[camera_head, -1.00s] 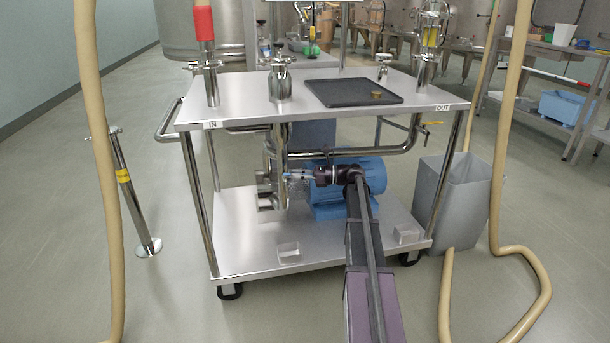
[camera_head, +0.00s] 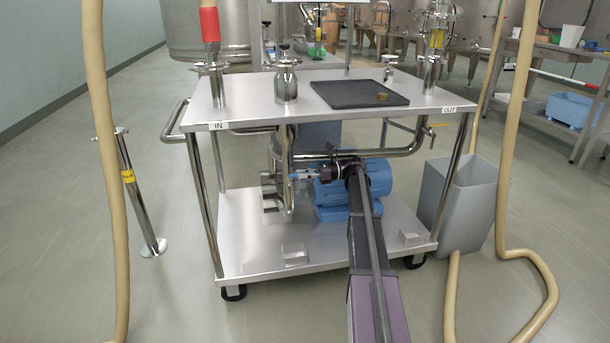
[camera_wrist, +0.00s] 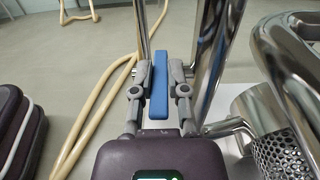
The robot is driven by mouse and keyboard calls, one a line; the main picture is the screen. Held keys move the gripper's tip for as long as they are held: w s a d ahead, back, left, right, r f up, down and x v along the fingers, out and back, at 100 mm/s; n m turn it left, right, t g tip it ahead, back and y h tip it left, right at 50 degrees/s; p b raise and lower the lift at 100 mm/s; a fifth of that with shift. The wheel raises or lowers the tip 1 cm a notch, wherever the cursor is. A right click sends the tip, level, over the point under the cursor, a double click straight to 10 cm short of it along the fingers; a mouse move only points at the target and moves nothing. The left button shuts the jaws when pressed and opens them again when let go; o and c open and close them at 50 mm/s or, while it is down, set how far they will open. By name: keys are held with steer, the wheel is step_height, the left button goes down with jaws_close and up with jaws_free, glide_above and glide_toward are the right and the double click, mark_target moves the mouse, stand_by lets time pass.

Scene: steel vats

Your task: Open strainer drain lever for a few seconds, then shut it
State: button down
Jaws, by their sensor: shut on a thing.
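The blue lever handle (camera_wrist: 159,85) stands upright between the two grey fingers of my gripper (camera_wrist: 159,92) in the wrist view. My gripper is shut on it, with a finger on each side. In the head view my gripper (camera_head: 301,174) reaches under the cart top to the steel strainer pipework (camera_head: 276,165); the handle is too small there to read its angle. A perforated steel cylinder (camera_wrist: 278,140) shows at the right of the wrist view. The drain outlet and any flow cannot be made out.
The steel cart (camera_head: 245,245) has IN and OUT labels and a black tray (camera_head: 350,94) on top. A blue pump motor (camera_head: 366,180) sits beside my arm. A grey bin (camera_head: 465,205) stands right. Beige hoses (camera_head: 108,190) hang on both sides. Open floor lies left.

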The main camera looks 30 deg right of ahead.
steer(key=c, duration=0.6)
jaws_free()
steer(key=shift+s+a, duration=0.15)
steer(key=shift+a, duration=0.15)
steer(key=shift+c, duration=0.2)
steer(key=shift+d, duration=0.1)
steer(key=shift+d, duration=0.15)
steer(key=shift+d, duration=0.5)
steer(key=v, duration=1)
steer(key=shift+d, duration=0.35)
steer(key=shift+s, duration=0.1)
